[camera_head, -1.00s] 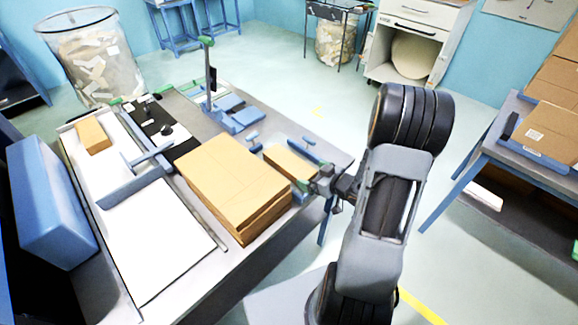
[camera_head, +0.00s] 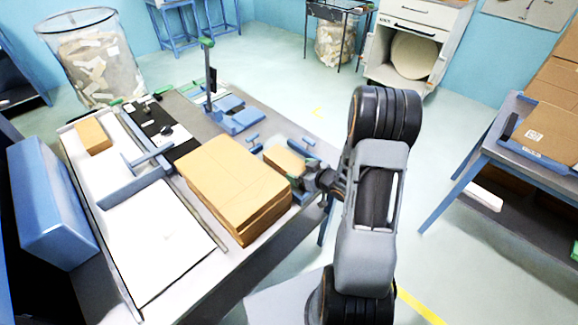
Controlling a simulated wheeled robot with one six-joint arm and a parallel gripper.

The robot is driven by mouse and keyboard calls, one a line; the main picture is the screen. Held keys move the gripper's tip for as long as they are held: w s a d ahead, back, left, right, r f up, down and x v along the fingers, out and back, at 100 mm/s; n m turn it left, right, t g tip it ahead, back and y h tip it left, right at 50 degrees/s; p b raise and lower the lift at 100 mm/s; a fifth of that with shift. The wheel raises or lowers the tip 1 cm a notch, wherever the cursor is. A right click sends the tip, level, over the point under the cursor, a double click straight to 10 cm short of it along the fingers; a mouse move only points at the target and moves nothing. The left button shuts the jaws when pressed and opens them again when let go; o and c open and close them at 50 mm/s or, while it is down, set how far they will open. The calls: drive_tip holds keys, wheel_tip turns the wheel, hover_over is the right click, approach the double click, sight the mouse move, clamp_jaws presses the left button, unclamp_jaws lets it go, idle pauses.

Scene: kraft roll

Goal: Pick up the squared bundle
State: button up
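A small brown bundle (camera_head: 283,158) sits among blue clamp-like fixtures (camera_head: 254,142) near the table's right edge. It looks square-edged and flat, and its right end is partly hidden by my gripper. My gripper (camera_head: 303,182) is at the bundle's right end, low and close to it. I cannot tell whether the fingers touch it or how far apart they are. A larger brown paper stack (camera_head: 232,180) lies just left of my gripper, with its edges slightly uneven.
The grey table (camera_head: 215,290) also holds a white sheet area (camera_head: 150,240) with a blue bar, a small brown block (camera_head: 93,136) and a green-topped post (camera_head: 208,80). A blue box (camera_head: 48,205) stands left. A second table (camera_head: 490,150) with cartons is right.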

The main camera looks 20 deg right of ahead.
drive_tip(key=c, duration=0.7)
